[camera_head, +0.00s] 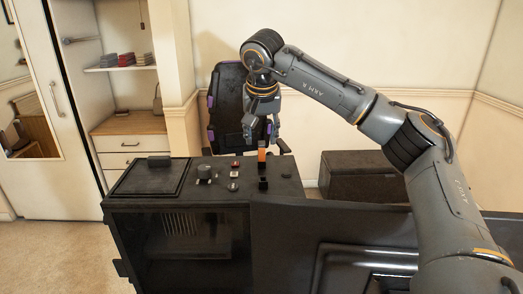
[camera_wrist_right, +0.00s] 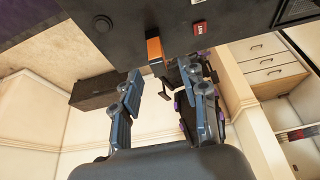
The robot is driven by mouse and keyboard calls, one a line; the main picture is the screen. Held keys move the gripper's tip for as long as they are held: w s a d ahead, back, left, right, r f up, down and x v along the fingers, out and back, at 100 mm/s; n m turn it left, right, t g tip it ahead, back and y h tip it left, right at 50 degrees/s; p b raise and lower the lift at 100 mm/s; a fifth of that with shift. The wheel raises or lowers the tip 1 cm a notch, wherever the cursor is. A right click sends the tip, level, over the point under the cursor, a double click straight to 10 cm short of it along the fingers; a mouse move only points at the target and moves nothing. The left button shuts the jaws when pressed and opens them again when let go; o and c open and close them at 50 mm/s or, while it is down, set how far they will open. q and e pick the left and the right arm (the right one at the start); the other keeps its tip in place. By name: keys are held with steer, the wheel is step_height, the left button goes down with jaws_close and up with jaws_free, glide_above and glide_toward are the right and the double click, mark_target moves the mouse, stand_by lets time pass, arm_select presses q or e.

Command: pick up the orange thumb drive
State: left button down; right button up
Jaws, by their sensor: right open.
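The orange thumb drive (camera_head: 262,154) stands upright near the back edge of the dark console top (camera_head: 221,190), on the right part of its controls. In the right wrist view the orange thumb drive (camera_wrist_right: 154,48) is at the upper middle, with a dark end. My right gripper (camera_head: 261,136) is open just above and behind the thumb drive. In the wrist view my right gripper (camera_wrist_right: 163,76) has its fingers spread, with nothing held between them. The drive appears just beyond the fingertips, apart from them. My left gripper is not in view.
Several knobs and buttons, including a red button (camera_wrist_right: 199,27), sit beside the drive. A black and purple chair (camera_head: 226,110) stands behind the console. A dark box (camera_head: 360,176) is at the back right. Shelves and drawers (camera_head: 130,143) are at the left.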

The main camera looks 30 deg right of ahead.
mark_target(262, 144)
steer(key=p+x, duration=0.2)
steer(key=x, duration=0.2)
steer(key=shift+s+d+f, duration=0.1)
steer(key=shift+s+f, duration=0.05)
steer(key=shift+f, duration=0.45)
steer(key=shift+c, duration=0.7)
steer(key=shift+r, duration=0.1)
jaws_close()
